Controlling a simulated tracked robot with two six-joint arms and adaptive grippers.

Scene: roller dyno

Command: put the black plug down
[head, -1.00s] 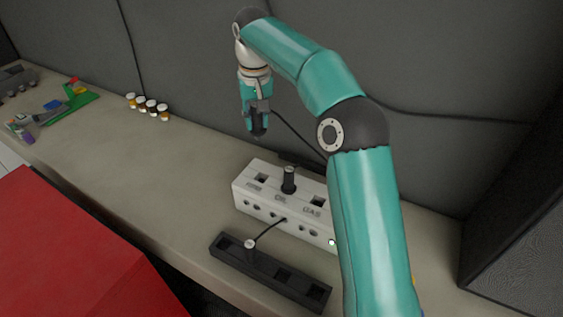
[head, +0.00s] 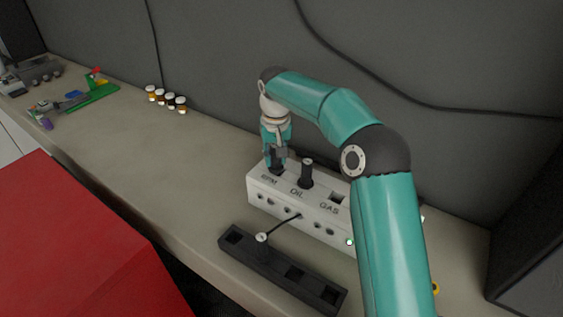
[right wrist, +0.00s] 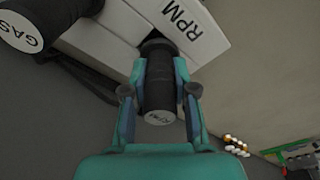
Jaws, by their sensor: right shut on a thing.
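My right gripper (head: 277,158) is shut on a black plug (right wrist: 159,88), a short ribbed cylinder with a lettered pale end. The held plug is upright over the RPM socket of the white box (head: 318,195). In the right wrist view, its far end meets a dark collar at that socket; I cannot tell how deep it sits. A second black plug (head: 306,173) stands upright in the OIL socket. Its top, lettered GAS, shows in the right wrist view (right wrist: 18,32). The GAS socket (head: 338,198) looks empty. My left gripper is out of view.
A black socket strip (head: 277,263) lies in front of the box, with a plug (head: 262,240) in it and a cable to the box. Small jars (head: 165,98) and a green item (head: 95,93) stand far left. The bench between is clear. A red block (head: 80,240) fills the lower left.

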